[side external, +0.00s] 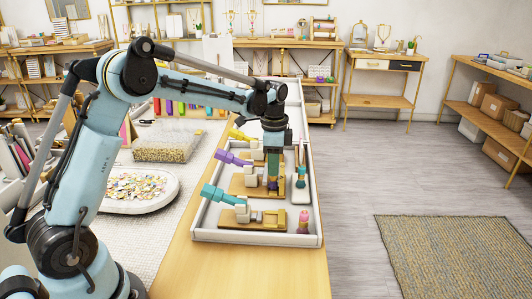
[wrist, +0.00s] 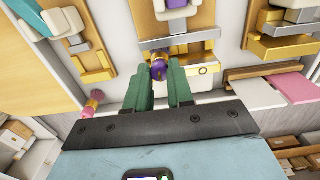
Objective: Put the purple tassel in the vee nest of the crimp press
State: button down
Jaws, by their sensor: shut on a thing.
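My gripper (wrist: 160,85) has green fingers, closed on the purple tassel (wrist: 158,68), which has a gold cap. In the side view my gripper (side external: 273,178) points down over the middle crimp press, with the purple tassel (side external: 272,185) low between the fingertips. That crimp press (side external: 242,186) has a purple handle (side external: 232,158) and a wooden base. In the wrist view its gold block (wrist: 190,48) lies right by the tassel. The fingers and tassel partly hide the vee nest, so I cannot tell whether the tassel touches it.
A teal-handled press (side external: 240,215) stands nearer, and a yellow-handled press (side external: 240,135) stands farther, in the same white tray (side external: 320,238). A pink tassel (side external: 304,222) stands near the tray's front right corner. A blue tassel (side external: 300,180) stands right of my gripper.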

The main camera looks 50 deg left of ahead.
jog(key=shift+f, duration=0.45)
dwell(0.9)
jog(key=c, duration=0.9)
grip_release()
notch_tip(320, 180, up, 12)
jog(key=shift+s+r, duration=0.1)
